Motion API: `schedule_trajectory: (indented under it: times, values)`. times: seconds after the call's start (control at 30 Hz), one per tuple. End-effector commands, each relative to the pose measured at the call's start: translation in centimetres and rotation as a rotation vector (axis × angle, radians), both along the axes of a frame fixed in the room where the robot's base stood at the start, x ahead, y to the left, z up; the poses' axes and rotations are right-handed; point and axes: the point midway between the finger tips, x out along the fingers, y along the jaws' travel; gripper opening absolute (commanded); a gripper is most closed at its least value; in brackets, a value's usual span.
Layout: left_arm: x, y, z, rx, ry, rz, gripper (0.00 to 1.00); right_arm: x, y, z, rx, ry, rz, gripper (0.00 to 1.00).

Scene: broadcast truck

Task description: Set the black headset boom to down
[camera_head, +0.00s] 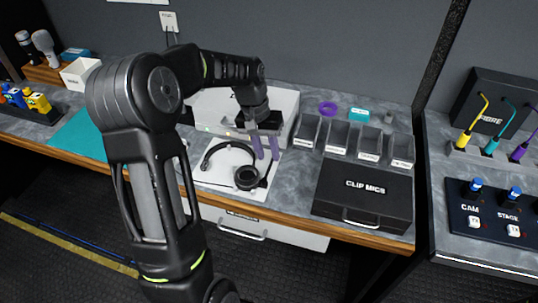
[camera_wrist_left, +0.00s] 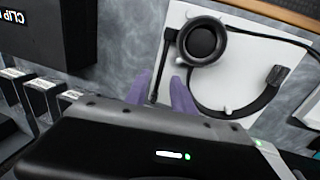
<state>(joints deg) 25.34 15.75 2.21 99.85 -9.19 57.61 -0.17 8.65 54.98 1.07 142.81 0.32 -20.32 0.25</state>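The black headset (camera_head: 212,156) lies on a white sheet (camera_head: 210,176) on the counter. Its ear cup (camera_head: 246,178) is at the front right and also shows in the left wrist view (camera_wrist_left: 203,40). The thin black boom (camera_wrist_left: 159,80) extends from beside the ear cup towards my left gripper (camera_head: 266,157). The purple fingers of my left gripper (camera_wrist_left: 159,88) are spread apart, and the boom's end appears between them in the left wrist view. I cannot tell whether either finger touches it. My right gripper is not in view.
A light grey box (camera_head: 287,104) stands behind the headset. A black CLIP MICS case (camera_head: 362,190) and a row of grey bins (camera_head: 368,143) are to the right. A teal mat (camera_head: 82,134) lies to the left. A drawer handle (camera_head: 240,233) is below the counter edge.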

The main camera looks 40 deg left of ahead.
Motion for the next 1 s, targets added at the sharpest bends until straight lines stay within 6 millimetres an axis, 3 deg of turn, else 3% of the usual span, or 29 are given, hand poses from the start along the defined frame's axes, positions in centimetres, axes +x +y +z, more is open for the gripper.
schedule_trajectory:
  times: [0.2,0.47,0.83,1.0]
  values:
    - [0.1,-0.4,-2.0,0.000,0.001,0.001,0.30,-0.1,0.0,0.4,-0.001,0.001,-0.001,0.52]
    - [0.2,-0.4,-2.2,0.000,-0.001,0.000,0.30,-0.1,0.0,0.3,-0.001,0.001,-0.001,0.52]
    - [0.2,-0.4,-2.2,0.000,-0.001,0.000,0.01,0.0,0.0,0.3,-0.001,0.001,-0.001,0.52]
    - [0.2,-0.4,-2.2,0.000,-0.001,0.000,0.00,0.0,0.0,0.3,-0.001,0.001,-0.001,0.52]
